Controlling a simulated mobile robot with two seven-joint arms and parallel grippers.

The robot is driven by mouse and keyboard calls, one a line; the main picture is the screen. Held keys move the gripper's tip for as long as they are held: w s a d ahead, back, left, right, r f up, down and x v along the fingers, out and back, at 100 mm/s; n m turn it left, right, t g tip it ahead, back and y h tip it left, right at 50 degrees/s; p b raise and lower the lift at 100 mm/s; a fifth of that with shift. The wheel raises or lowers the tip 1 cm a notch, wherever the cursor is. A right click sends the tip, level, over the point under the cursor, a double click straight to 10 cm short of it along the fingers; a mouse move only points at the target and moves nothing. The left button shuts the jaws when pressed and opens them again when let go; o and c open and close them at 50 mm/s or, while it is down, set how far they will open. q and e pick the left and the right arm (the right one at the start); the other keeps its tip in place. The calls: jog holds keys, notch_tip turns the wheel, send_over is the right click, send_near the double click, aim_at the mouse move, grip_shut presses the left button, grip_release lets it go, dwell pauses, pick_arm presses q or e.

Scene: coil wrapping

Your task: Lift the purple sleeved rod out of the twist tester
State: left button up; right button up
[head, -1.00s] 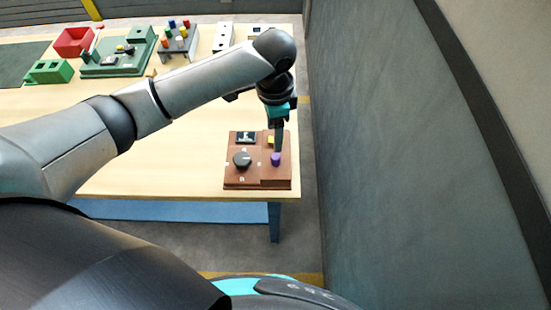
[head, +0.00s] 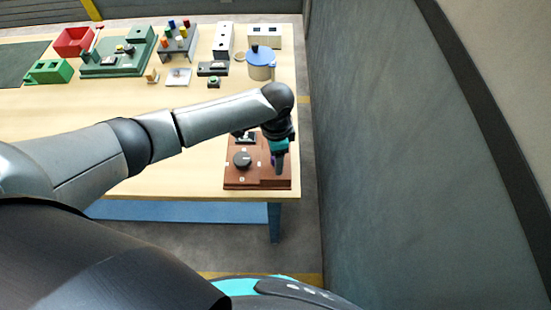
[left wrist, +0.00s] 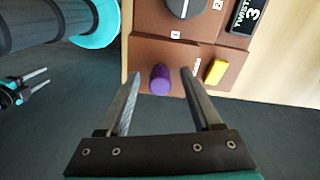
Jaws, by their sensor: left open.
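The twist tester (head: 238,176) is a brown block at the table's near right corner, with a black dial (head: 242,159) and a small display. In the left wrist view, the tester (left wrist: 148,52) shows the dial (left wrist: 186,6), a yellow block (left wrist: 216,71) and the purple sleeved rod (left wrist: 160,79) standing in it. My left gripper (head: 279,170) is over the tester's right part and mostly hides the rod in the head view. In the left wrist view the left gripper (left wrist: 160,77) is open, with one finger on each side of the purple rod and gaps visible. My right gripper cannot be identified in the head view.
A blue-lidded pot (head: 261,72), a green fixture (head: 116,68), a red bin (head: 73,41), a green box (head: 48,72) and a rack of coloured pegs (head: 180,45) stand along the back. The table's middle (head: 90,110) is clear. A wall (head: 400,150) rises at the right.

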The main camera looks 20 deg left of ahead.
pick_arm(q)
grip_shut()
dwell(0.4)
jog(key=shift+r, duration=0.1)
notch_tip(320, 180, up, 20)
jog(key=p, duration=0.1)
dwell(0.6)
